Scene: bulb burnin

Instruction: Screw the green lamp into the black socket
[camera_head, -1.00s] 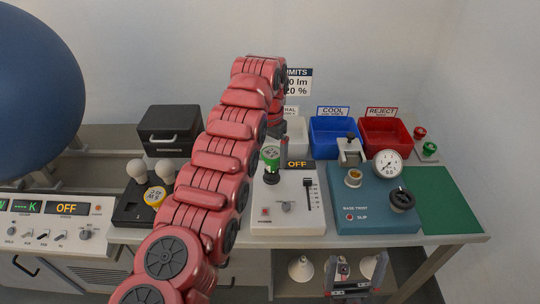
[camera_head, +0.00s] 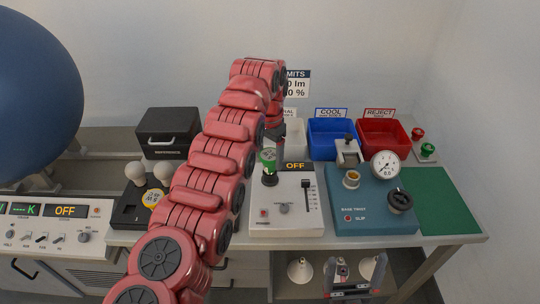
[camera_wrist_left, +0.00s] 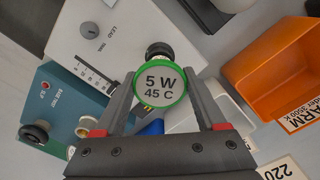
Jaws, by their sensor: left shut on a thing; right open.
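The green lamp (camera_head: 268,156) has a green rim and a white face reading "5 W 45 C", seen in the left wrist view (camera_wrist_left: 160,88). My left gripper (camera_head: 274,147) is shut on it from above; its two fingers flank the lamp in the left wrist view (camera_wrist_left: 163,110). The black socket (camera_head: 270,179) on the white dimmer box is directly under the lamp and shows behind it in the left wrist view (camera_wrist_left: 159,50). The lamp's base is hidden, so I cannot tell how deep it sits. My right gripper (camera_head: 349,287) is open and empty, low in front of the table.
The white box (camera_head: 287,224) has a slider and knob. The teal base-twist box (camera_head: 376,222) with a gauge stands right of it. Blue (camera_head: 331,151) and red (camera_head: 384,151) bins are behind. White bulbs (camera_head: 135,173) stand left. A green mat (camera_head: 441,203) is clear.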

